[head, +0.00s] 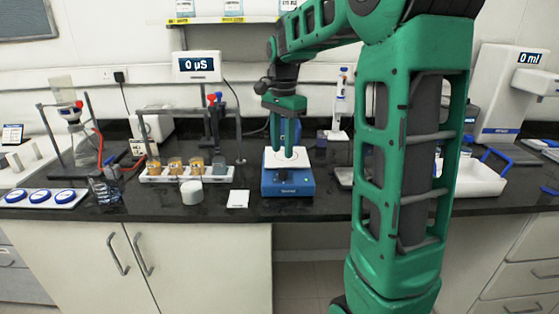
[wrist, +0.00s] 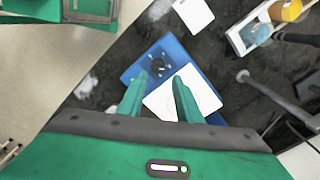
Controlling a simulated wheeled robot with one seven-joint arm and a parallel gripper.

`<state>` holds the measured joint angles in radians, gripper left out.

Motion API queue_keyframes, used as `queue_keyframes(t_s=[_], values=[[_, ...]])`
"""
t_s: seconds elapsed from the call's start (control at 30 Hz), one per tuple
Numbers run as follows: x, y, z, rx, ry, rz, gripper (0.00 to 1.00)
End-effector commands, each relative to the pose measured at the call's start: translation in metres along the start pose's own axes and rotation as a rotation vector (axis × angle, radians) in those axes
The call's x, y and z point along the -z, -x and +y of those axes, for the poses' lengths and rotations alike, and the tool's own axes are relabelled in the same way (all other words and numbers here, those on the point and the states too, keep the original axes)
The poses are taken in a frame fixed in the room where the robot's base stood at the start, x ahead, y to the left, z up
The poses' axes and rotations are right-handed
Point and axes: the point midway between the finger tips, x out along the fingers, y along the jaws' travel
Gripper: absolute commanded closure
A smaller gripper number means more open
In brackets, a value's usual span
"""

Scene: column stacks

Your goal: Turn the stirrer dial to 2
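The stirrer (head: 287,186) is a blue box with a white top plate (head: 274,158), standing near the front of the black bench. In the wrist view the stirrer (wrist: 205,62) shows its white plate (wrist: 206,95) and a dark round dial (wrist: 157,66) with pale marks around it. The dial's setting is too small to read. My gripper (head: 288,154) points down over the stirrer. In the wrist view my gripper (wrist: 160,76) is open and empty, its two green fingers apart, with the dial showing just beyond the gap between the tips. I cannot tell the exact height above it.
A white card (head: 238,199) and a white cup (head: 191,192) stand left of the stirrer. A rack of amber beakers (head: 160,178) and a conductivity meter (head: 197,66) are farther left. A white tray (head: 475,178) is at right. The bench in front of the stirrer is narrow.

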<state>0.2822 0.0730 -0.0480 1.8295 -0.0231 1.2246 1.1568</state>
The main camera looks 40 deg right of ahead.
Motion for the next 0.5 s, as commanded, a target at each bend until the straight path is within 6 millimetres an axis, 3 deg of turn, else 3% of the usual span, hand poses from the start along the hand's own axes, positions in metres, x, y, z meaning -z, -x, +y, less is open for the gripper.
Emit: queue_keyframes(t_s=[0.2,0.5], values=[[0.0,0.028,-0.001,0.001,0.0,0.0,0.68],[0.0,0.036,-0.001,-0.001,0.0,0.0,0.68]])
